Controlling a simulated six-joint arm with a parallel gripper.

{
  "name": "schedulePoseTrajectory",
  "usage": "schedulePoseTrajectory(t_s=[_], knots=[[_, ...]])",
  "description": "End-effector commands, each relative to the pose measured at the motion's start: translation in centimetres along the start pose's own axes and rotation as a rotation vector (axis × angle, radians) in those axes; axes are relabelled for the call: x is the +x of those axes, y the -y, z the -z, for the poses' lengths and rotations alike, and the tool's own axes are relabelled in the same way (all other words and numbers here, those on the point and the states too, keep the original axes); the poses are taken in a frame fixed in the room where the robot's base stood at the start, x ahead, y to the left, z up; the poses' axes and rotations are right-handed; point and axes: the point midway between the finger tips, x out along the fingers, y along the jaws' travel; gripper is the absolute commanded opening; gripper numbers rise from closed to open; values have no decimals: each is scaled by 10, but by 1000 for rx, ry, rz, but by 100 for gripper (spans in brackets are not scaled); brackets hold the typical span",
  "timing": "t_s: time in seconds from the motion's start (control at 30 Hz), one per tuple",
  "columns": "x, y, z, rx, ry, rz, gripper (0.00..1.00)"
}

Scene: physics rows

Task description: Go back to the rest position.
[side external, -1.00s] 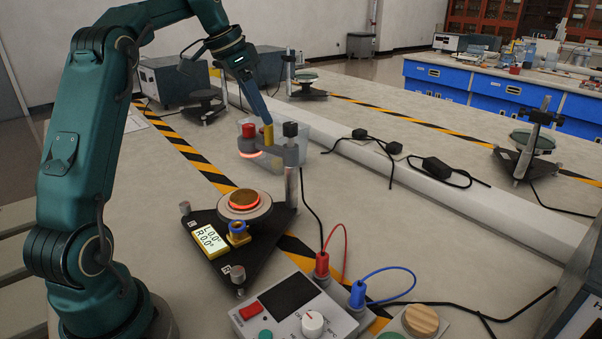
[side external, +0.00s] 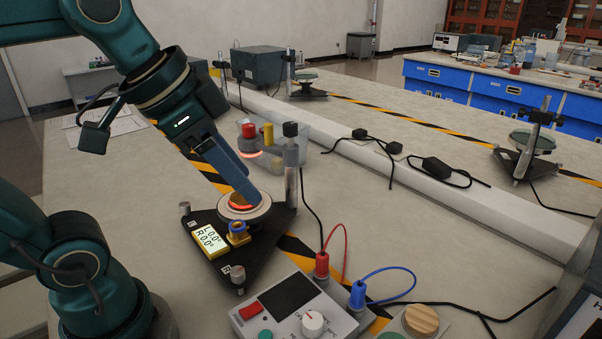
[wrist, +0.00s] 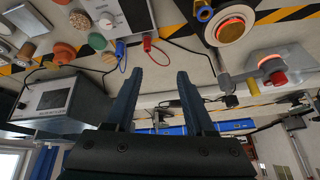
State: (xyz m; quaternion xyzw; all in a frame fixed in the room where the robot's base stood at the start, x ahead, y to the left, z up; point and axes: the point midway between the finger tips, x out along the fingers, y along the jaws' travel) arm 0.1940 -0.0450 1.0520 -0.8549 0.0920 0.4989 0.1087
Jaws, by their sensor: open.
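My gripper (side external: 252,196) is in the side view with its blue fingers slanting down to the right. The fingertips overlap the round stage (side external: 235,214) with a glowing orange ring; I cannot tell from this view whether they touch it. In the wrist view my gripper (wrist: 158,80) has its two fingers spread apart with nothing between them. There the stage (wrist: 244,35) with an orange disc on top lies beyond the fingers at the upper right. In the side view the fingers hide part of the stage's top.
A post (side external: 291,175) carries an arm with red and yellow parts close right of my fingers. A control box (side external: 300,315) with red and blue cables is in front. A long white channel (side external: 450,190) crosses the bench; the bench around is fairly open.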

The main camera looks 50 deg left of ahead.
Motion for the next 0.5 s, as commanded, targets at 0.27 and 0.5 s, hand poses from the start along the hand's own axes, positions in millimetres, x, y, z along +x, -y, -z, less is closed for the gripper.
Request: schedulePoseTrajectory(t_s=[0.27, 0.5], knots=[[35, -14, -64, -191, 35, 34, 55], [39, -11, -63, -285, 21, 47, 55]])
